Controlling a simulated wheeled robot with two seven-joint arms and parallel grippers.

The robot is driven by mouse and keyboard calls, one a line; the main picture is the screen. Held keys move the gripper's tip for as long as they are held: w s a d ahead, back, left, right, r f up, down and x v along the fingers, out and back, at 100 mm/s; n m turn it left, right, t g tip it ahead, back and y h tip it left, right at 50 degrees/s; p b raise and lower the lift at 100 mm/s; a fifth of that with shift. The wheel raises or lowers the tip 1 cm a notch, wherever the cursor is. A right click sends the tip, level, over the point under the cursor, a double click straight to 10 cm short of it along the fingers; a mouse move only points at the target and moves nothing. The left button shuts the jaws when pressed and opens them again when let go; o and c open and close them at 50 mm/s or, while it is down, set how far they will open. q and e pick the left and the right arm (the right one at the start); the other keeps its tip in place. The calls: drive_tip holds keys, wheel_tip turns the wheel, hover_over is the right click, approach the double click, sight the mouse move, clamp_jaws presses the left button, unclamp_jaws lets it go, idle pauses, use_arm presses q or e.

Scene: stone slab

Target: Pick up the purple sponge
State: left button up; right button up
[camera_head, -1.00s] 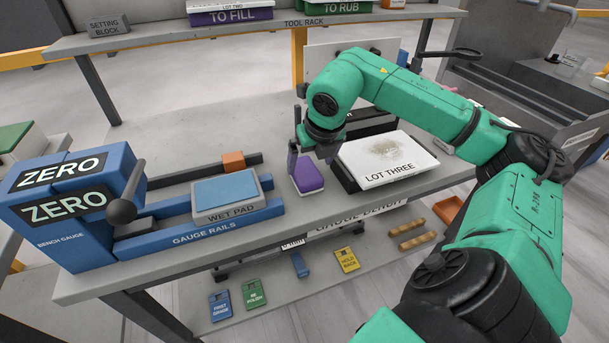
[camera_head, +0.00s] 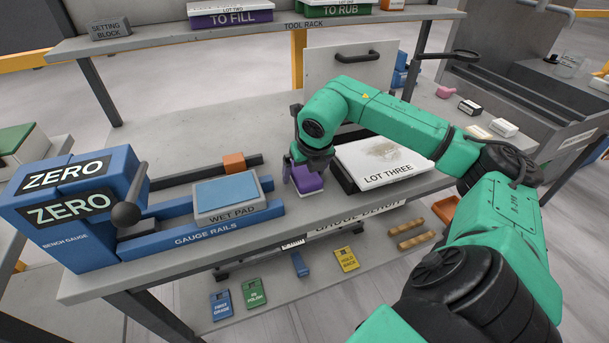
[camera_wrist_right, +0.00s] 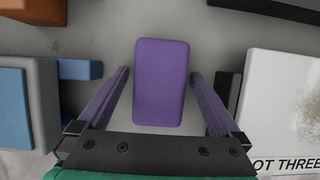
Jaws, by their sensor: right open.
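The purple sponge (camera_head: 307,180) lies on the grey bench between the wet pad and the LOT THREE slab. My right gripper (camera_head: 303,178) is low over it, with the fingers coming down around the sponge and partly hiding it. In the right wrist view the sponge (camera_wrist_right: 161,82) lies between the two spread fingers of my right gripper (camera_wrist_right: 162,85), with a gap showing on each side. The gripper is open and holds nothing. My left gripper is not in view.
The blue-topped wet pad (camera_head: 228,193) sits on the blue gauge rails (camera_head: 212,230) to the left. An orange block (camera_head: 234,161) is behind it. The white LOT THREE slab (camera_head: 385,155) stands close on the right. The tool rack (camera_head: 250,38) runs above the back.

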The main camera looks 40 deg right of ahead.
sight(305, 170)
drive_tip(key=c, duration=1.3)
drive_tip(key=shift+o, duration=0.2)
drive_tip(key=shift+r+p, duration=0.25)
drive_tip(key=shift+p, duration=0.05)
drive_tip(key=shift+r, duration=0.35)
wheel_tip(305, 170, up, 19)
drive_tip(key=p, duration=0.4)
drive_tip(key=shift+r, duration=0.2)
